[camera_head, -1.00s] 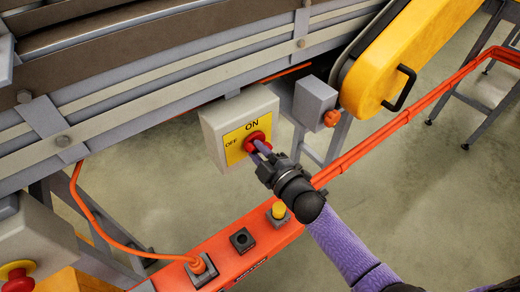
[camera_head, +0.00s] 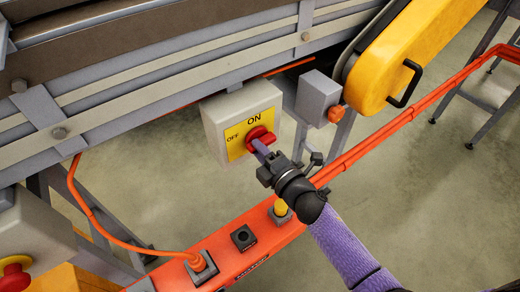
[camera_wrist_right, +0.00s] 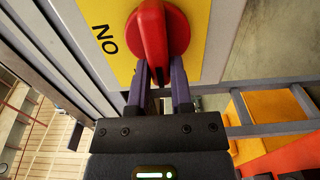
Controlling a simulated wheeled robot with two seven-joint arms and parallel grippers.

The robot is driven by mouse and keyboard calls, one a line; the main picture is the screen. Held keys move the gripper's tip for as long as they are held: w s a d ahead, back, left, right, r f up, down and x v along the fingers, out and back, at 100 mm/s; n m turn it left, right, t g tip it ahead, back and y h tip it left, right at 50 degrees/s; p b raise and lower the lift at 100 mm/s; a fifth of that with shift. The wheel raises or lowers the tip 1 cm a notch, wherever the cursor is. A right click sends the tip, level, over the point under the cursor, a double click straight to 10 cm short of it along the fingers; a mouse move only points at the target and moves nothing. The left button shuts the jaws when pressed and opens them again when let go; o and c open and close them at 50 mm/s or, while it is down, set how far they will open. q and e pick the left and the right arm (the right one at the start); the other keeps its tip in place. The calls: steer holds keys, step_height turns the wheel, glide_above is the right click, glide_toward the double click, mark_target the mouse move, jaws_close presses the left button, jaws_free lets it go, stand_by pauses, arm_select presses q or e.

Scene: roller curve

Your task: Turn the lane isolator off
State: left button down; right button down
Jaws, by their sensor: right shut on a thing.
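The lane isolator is a pale grey box (camera_head: 213,125) under the conveyor, with a yellow plate (camera_head: 236,150) marked ON at the top and OFF at the left. Its red rotary handle (camera_head: 257,133) is on the plate. My right gripper (camera_head: 261,149) reaches it from the lower right and is shut on the handle. In the right wrist view the red handle (camera_wrist_right: 152,40) stands between the two fingers (camera_wrist_right: 159,78), with ON to its left. The fingers partly hide the handle in the head view, so its exact angle is hard to tell. My left gripper is not in view.
A grey box with an orange knob (camera_head: 335,114) hangs right of the isolator, beside the yellow conveyor guard (camera_head: 410,50). An orange rail (camera_head: 225,250) with a plug, sockets and a yellow button runs below. A red button (camera_head: 15,276) is at lower left.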

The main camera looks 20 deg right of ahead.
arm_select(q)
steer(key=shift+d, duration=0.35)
arm_select(e)
steer(key=shift+f, duration=0.1)
steer(key=c, duration=0.5)
jaws_free()
steer(key=shift+s, duration=0.15)
arm_select(q)
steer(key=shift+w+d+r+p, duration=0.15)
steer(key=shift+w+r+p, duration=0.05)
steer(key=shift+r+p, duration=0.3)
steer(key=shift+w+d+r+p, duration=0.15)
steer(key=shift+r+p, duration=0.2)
steer(key=shift+p, duration=0.1)
arm_select(e)
steer(key=v, duration=0.9)
steer(key=shift+s+d, duration=0.15)
steer(key=shift+s, duration=0.15)
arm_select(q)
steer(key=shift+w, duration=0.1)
